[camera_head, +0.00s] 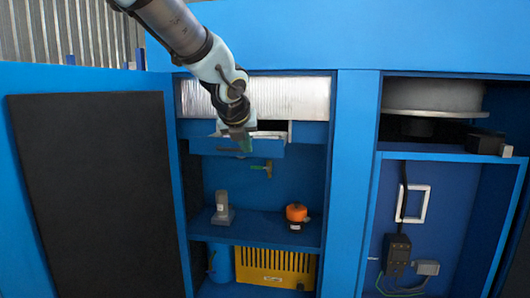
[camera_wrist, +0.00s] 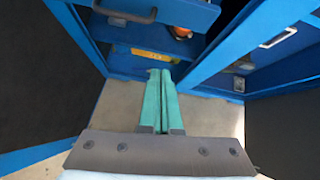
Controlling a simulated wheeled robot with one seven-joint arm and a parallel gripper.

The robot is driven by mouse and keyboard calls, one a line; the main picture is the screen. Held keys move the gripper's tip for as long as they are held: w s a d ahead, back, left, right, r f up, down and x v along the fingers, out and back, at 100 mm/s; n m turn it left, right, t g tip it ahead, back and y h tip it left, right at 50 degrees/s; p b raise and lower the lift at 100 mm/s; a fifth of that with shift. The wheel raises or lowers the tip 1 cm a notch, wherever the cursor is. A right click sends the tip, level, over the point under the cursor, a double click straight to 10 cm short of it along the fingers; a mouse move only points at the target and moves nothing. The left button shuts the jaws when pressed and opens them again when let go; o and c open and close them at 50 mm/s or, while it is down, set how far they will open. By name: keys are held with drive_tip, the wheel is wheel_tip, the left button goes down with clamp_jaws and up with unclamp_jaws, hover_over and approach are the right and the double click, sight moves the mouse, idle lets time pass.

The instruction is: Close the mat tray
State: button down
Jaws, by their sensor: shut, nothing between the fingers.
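The mat tray (camera_head: 267,151) is a blue drawer below the silvery panel in the open cabinet. Its front stands out from the cabinet and part of its inside shows above the front, so it is at least partly open. My gripper (camera_head: 246,147) is in front of the tray and hides part of its front. In the wrist view the green fingers (camera_wrist: 160,74) are together, with nothing between them. The tray front (camera_wrist: 175,10) shows at the top there, with a dark handle (camera_wrist: 125,15), apart from the fingertips. The handle is hard to make out in the head view.
Below the tray, a shelf holds a grey fitting (camera_head: 223,212) and an orange round part (camera_head: 296,213). A yellow slatted box (camera_head: 275,267) sits lower. An open door with a dark panel (camera_head: 98,195) stands left. A blue post (camera_head: 350,180) borders the right.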

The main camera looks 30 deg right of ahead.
sight(262, 154)
drive_tip(key=shift+m, duration=0.8)
drive_tip(key=w+d+f, duration=0.1)
drive_tip(key=w+d, duration=0.1)
drive_tip(key=d, duration=0.1)
drive_tip(key=w+d+f, duration=0.2)
drive_tip(key=d, duration=0.1)
drive_tip(key=w+d+f, duration=0.2)
drive_tip(key=shift+w+d+f, duration=0.2)
drive_tip(key=shift+w+d, duration=0.1)
drive_tip(key=shift+d, duration=0.1)
drive_tip(key=shift+w+d+f, duration=0.1)
drive_tip(key=shift+w+d, duration=0.3)
drive_tip(key=shift+w, duration=0.05)
drive_tip(key=shift+w+d+p, duration=0.1)
drive_tip(key=shift+p, duration=0.25)
